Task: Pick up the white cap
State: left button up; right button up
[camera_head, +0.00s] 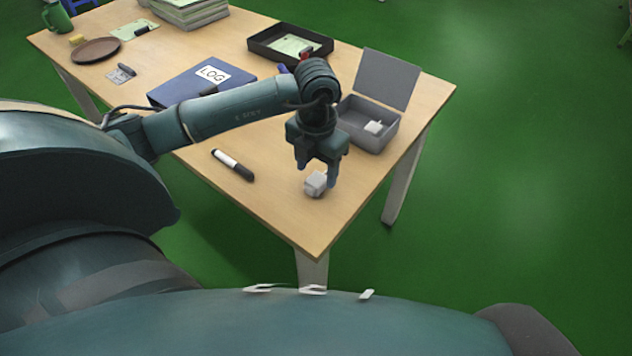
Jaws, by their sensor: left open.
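A small white cap (315,184) sits on the wooden table (290,222) near its front corner. My left gripper (318,172) points down right above the cap, with its fingers apart and their tips close around or just behind it. I cannot tell whether a finger touches the cap. The left gripper is open. My right gripper is not in view.
A black-and-white marker (232,165) lies left of the cap. An open grey box (368,138) with a small white item inside stands behind right. A blue LOG binder (180,88), black tray (258,46) and brown plate (96,50) are farther back.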

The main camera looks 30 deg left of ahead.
aim_at(318, 182)
pick_arm(q)
jog(key=shift+f, duration=1.35)
jog(key=shift+c, duration=0.5)
jog(key=c, duration=1)
jog(key=shift+o, duration=0.2)
